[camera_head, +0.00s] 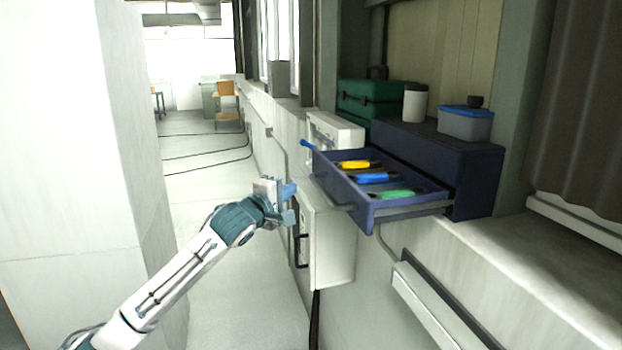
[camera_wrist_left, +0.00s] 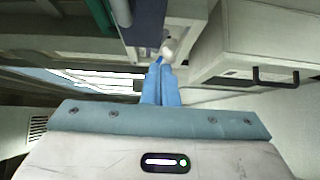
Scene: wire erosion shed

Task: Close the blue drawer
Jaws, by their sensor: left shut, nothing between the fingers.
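The blue drawer (camera_head: 367,210) is pulled out of a dark blue cabinet (camera_head: 478,178) on the ledge at the right. Inside it lie tools with yellow, blue and green handles. My left gripper (camera_head: 294,203) is shut and empty, to the left of the drawer's front and a little apart from it in the head view. In the left wrist view its blue fingers (camera_wrist_left: 161,84) are together, and a dark blue surface, probably the drawer, shows beyond them near the top. My right gripper is not in view.
On the cabinet stand a grey box with blue lid (camera_head: 465,124) and a white canister (camera_head: 415,103). A green case (camera_head: 370,98) is behind. A white wall cabinet (camera_head: 328,245) with a dark handle is below the drawer. The floor at left is mostly clear.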

